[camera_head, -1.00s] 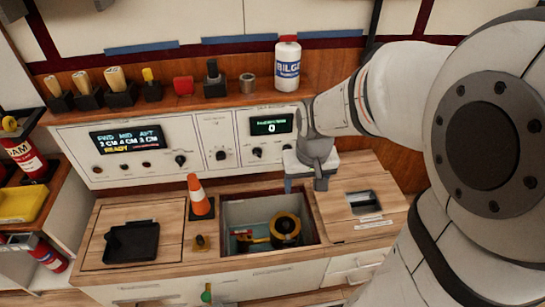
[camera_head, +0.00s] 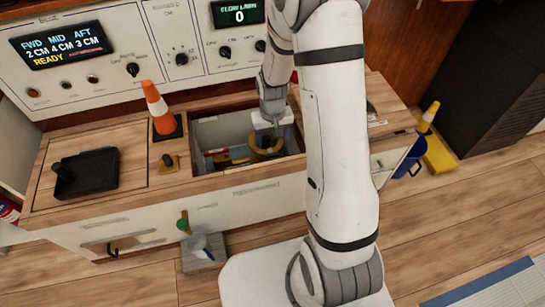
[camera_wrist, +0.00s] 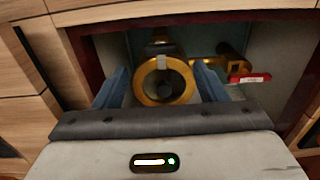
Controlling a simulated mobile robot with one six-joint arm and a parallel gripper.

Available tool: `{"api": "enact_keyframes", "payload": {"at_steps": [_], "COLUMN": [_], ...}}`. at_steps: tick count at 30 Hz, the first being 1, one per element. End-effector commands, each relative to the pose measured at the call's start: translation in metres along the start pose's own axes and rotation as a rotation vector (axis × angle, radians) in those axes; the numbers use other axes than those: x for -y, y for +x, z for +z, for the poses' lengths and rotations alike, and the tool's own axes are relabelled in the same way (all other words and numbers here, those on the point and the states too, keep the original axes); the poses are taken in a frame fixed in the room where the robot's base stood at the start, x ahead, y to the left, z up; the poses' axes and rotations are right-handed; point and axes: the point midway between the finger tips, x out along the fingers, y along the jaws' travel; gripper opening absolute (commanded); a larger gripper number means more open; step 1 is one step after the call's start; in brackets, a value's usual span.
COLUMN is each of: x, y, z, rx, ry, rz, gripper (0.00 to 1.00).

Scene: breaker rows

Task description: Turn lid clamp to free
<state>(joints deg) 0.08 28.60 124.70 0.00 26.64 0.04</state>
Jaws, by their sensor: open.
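The lid clamp seems to be part of the round brass fitting inside the open bilge well; I cannot tell its exact setting. In the wrist view the brass ring (camera_wrist: 164,82) lies between and beyond my gripper's two blue fingers, with a small grey tab at its top. My gripper (camera_wrist: 165,88) is open and empty, pointing down into the well. In the head view my gripper (camera_head: 268,130) is over the well, and the brass fitting (camera_head: 266,150) is partly hidden beneath it.
A red-handled lever (camera_wrist: 250,79) lies right of the ring in the wrist view. The well's wooden rim (camera_head: 230,176) surrounds the opening. An orange cone (camera_head: 160,108) and a black tray (camera_head: 86,172) stand to the left.

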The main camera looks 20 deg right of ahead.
Motion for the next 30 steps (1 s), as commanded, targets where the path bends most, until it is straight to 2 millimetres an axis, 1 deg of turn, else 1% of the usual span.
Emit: {"api": "enact_keyframes", "payload": {"at_steps": [5,9,12,15,19,26,30], "x": [0.0,0.0,0.001,0.001,0.001,0.001,0.001], "y": [0.025,0.049,0.063,0.071,0.076,0.075,0.075], "z": [0.001,0.001,0.001,0.001,0.0,0.0,0.0], "rx": [0.003,0.003,0.003,0.002,0.001,0.001,0.001], "ry": [0.0,-0.001,-0.001,-0.001,-0.001,-0.002,-0.002], "rz": [0.0,0.0,0.0,0.0,0.0,0.0,0.0], "gripper": [0.65,0.65,0.65,0.65,0.65,0.65,0.55]}}
